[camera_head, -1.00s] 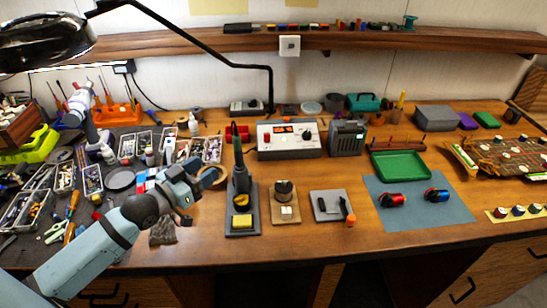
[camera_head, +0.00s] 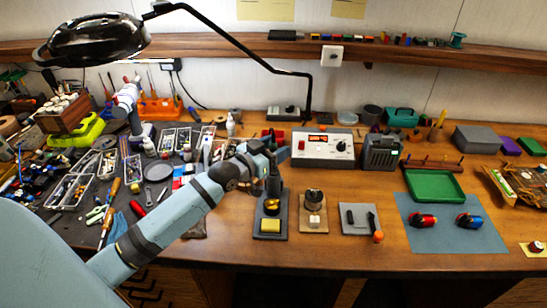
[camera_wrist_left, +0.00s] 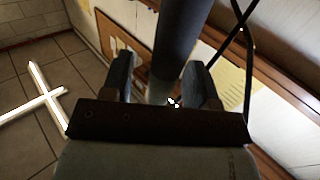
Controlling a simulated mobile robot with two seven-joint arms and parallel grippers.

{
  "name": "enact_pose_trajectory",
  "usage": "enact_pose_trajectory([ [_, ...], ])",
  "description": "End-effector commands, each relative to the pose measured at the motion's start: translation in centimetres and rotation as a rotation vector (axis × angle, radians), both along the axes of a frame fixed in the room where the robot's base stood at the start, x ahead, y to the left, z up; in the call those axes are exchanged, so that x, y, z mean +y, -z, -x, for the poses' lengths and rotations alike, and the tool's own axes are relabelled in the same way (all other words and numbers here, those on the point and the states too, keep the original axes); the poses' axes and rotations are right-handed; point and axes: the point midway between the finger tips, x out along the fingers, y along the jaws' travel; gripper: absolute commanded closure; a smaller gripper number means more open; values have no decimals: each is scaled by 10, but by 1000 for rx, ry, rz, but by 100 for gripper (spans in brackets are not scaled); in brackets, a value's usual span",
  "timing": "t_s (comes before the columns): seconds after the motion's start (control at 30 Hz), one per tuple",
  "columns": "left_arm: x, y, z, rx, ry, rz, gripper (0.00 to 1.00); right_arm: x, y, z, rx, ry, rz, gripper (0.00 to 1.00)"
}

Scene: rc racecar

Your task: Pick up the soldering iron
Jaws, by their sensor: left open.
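The soldering iron (camera_head: 273,183) stands upright in its dark stand (camera_head: 262,236), which has a yellow sponge at the front. My left gripper (camera_head: 271,152) is at the iron's upper part and hides much of its handle in the head view. In the left wrist view, a dark round shaft, apparently the iron's handle (camera_wrist_left: 180,35), runs between the two fingers of the open left gripper (camera_wrist_left: 160,78). A gap shows beside the left finger; contact on the right finger's side cannot be told. My right gripper is not in view.
A soldering station (camera_head: 322,149) stands behind and right of the iron. A brown holder (camera_head: 314,215) and a grey pad (camera_head: 360,219) lie to its right. The magnifier lamp's arm (camera_head: 240,38) passes above. Loose tools and trays crowd the dark mat at left.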

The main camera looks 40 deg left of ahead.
Motion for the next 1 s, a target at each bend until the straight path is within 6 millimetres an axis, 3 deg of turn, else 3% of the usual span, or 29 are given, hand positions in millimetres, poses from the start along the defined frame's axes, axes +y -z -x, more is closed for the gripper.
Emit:
enact_pose_trajectory([
  [0.1, -2, 0, -10, 0, 1, -1, 46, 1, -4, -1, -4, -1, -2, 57],
  [0.33, -3, 1, -11, 1, 1, -2, 46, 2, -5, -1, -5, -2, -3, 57],
  [0.57, -3, 1, -11, 1, 1, -1, 96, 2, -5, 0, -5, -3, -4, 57],
  [1.0, -3, -6, -11, 0, 1, -1, 97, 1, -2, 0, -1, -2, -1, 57],
])
